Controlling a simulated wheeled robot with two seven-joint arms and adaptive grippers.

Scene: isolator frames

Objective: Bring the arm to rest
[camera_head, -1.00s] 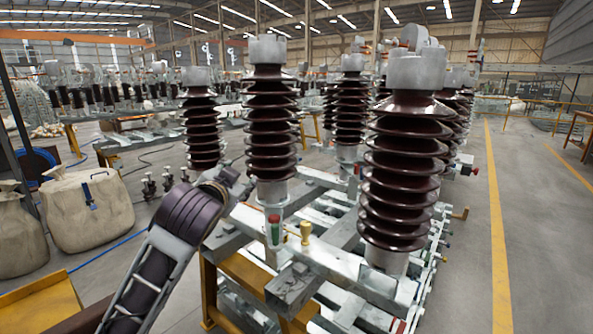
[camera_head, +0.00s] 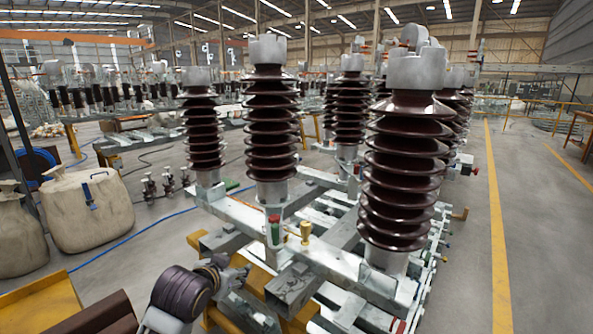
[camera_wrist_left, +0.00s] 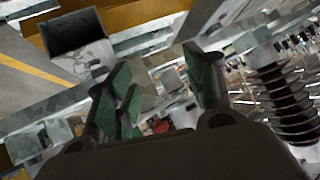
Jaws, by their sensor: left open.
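My left arm comes in low at the bottom left of the head view, with its dark wrist joint near the lower edge. My left gripper (camera_head: 232,275) shows small at the arm's end, in front of the steel frame (camera_head: 248,217). In the left wrist view the gripper (camera_wrist_left: 160,90) has its green-padded fingers spread apart with nothing between them. Beyond the fingers are the frame's steel beams and an open hollow beam end (camera_wrist_left: 75,30). I cannot tell the exact distance from the fingers to the frame. My right gripper is not in view.
Tall brown ribbed insulators (camera_head: 270,125) stand upright on the frame. A yellow support (camera_head: 255,278) is under the frame, close to my gripper. Beige sacks (camera_head: 88,210) stand at the left. Open floor (camera_head: 540,240) with a yellow line lies at the right.

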